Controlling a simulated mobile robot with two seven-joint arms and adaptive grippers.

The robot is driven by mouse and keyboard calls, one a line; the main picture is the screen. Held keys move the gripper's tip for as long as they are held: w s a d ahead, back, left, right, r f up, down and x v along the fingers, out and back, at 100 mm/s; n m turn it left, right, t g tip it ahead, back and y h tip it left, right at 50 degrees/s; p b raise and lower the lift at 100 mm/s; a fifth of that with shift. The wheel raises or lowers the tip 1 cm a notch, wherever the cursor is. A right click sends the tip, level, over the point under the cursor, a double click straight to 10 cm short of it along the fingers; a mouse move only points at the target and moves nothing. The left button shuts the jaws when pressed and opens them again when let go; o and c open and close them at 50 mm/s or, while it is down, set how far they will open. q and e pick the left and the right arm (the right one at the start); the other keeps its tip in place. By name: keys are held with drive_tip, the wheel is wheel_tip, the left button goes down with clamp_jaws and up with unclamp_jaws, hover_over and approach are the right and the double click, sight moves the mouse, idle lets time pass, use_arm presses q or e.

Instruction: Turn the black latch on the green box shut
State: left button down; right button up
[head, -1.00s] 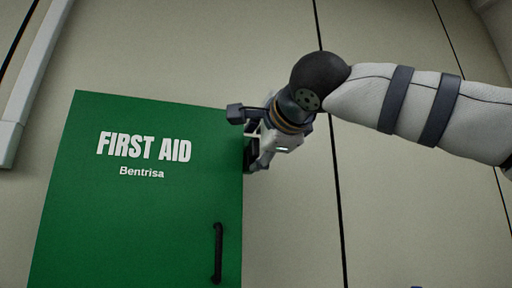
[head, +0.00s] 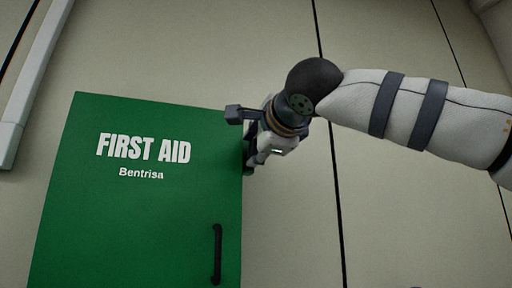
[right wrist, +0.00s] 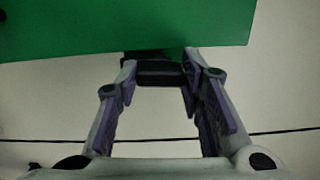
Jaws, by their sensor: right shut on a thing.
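The green box (head: 130,215) is a first aid cabinet on the wall, with white lettering and a black handle (head: 217,254) on its front. My right gripper (head: 251,162) is at the box's right side, near its upper part. In the right wrist view, the black latch (right wrist: 158,72) sits between the fingertips (right wrist: 158,70), just below the edge of the green box (right wrist: 130,25). The gripper is shut on the latch. In the head view the latch is mostly hidden by the gripper and the box's edge. My left gripper is not in view.
The box is on a pale panelled wall (head: 400,220) with dark vertical seams. A light pipe or trim (head: 30,80) runs along the wall at the far left. The wall right of the box is bare.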

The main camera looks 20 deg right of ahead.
drive_tip(key=shift+m, duration=8.6)
drive_tip(key=o, duration=1.2)
drive_tip(key=shift+c, duration=0.2)
drive_tip(key=s, duration=1.2)
drive_tip(key=shift+d, duration=0.25)
